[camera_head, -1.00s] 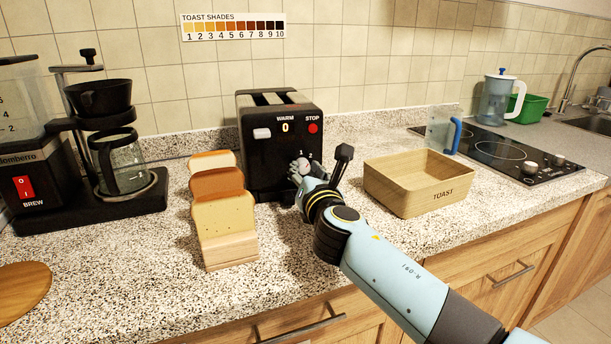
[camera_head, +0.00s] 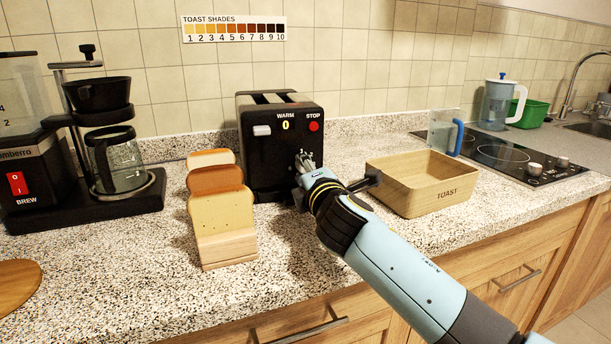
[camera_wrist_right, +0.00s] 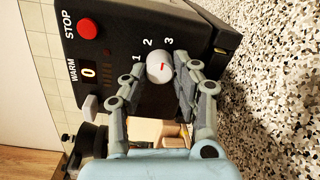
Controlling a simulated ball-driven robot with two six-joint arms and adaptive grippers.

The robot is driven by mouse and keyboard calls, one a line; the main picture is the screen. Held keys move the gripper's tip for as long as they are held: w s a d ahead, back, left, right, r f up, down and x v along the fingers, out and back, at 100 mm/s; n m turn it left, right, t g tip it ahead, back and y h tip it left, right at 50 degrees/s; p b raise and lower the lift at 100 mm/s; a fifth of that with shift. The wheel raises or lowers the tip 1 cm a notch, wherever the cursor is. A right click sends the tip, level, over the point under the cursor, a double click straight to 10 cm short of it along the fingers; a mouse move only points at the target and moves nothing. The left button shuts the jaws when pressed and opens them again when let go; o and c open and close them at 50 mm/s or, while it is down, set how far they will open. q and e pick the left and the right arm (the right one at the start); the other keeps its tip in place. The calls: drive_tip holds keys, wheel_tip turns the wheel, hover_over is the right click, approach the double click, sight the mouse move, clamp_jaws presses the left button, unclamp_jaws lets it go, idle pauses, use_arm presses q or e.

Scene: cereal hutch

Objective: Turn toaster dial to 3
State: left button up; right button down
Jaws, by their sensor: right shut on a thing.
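The black toaster (camera_head: 262,160) stands at the back of the counter and also fills the upper part of the right wrist view (camera_wrist_right: 125,25). Its pale round dial (camera_wrist_right: 160,67) has a red mark, with the numbers 1, 2 and 3 printed around it. The mark points roughly to the right in the wrist view, to the 3 side of the numbers. My right gripper (camera_head: 302,166) is at the toaster's front, and its fingers (camera_wrist_right: 160,75) are shut on the dial from both sides. My left gripper is not in view.
A bread rack (camera_head: 228,250) with several slices stands left of my right gripper. A wooden TOAST box (camera_head: 436,202) is close to the right of my right wrist. A coffee maker (camera_head: 100,195) stands at the left. The hob (camera_head: 500,150) is farther right.

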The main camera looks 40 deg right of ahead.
drive_tip(key=shift+m+b, duration=0.4)
drive_tip(key=shift+m, duration=0.7)
drive_tip(key=c, duration=1)
unclamp_jaws()
drive_tip(key=shift+s, duration=0.25)
drive_tip(key=v, duration=1.1)
drive_tip(key=shift+s+a+r, duration=0.1)
drive_tip(key=shift+s+a, duration=0.05)
drive_tip(key=shift+s, duration=0.15)
